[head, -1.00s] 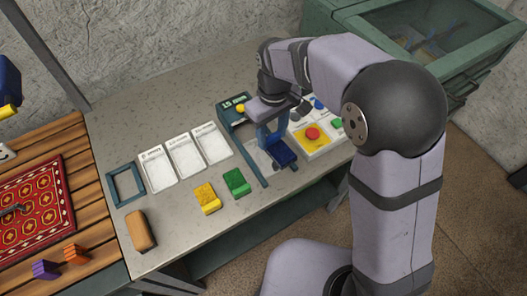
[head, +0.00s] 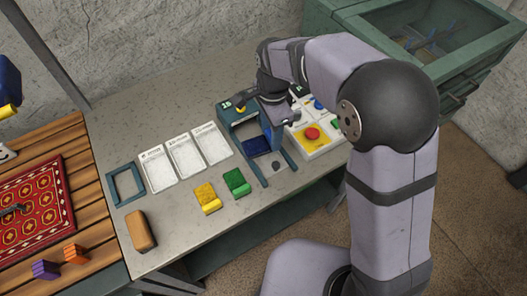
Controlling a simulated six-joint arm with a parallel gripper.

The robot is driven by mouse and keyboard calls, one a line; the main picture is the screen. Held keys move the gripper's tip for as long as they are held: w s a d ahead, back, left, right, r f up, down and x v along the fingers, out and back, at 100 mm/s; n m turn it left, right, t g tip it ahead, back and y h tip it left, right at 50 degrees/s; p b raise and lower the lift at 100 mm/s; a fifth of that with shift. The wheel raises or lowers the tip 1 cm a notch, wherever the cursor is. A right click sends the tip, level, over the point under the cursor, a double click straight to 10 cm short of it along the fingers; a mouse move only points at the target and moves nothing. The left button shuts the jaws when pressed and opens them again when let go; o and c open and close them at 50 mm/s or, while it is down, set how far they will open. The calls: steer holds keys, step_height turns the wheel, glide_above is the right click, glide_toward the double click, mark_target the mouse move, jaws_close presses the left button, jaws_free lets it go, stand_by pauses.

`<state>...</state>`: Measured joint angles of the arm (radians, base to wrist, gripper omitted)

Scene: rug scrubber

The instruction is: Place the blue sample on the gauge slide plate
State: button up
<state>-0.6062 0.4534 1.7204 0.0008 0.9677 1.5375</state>
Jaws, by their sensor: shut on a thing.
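The blue sample (head: 257,146) is a dark blue block with its top showing, between the side rails of the teal gauge (head: 237,124). My gripper (head: 270,133) reaches down over the gauge and is shut on the blue sample; its fingers are partly hidden. The light slide plate (head: 277,173), with a dark round spot, shows between the rails in front of the sample. I cannot tell whether the sample touches the plate or is just above it.
A yellow sample (head: 207,198) and a green sample (head: 237,182) lie left of the gauge. Three white cards (head: 185,158) and an empty teal frame (head: 126,185) lie farther left. A panel with a red button (head: 312,133) stands close on the right.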

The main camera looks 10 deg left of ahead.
steer(key=m, duration=0.3)
steer(key=shift+w+m, duration=0.1)
steer(key=shift+m, duration=0.3)
steer(key=m, duration=0.5)
steer(key=shift+w+a, duration=0.1)
steer(key=m, duration=0.7)
steer(key=shift+m, duration=0.3)
steer(key=p, duration=0.3)
glide_above(269, 161)
steer(key=shift+f, duration=5.05)
steer(key=shift+f, duration=0.15)
steer(key=o, duration=1.1)
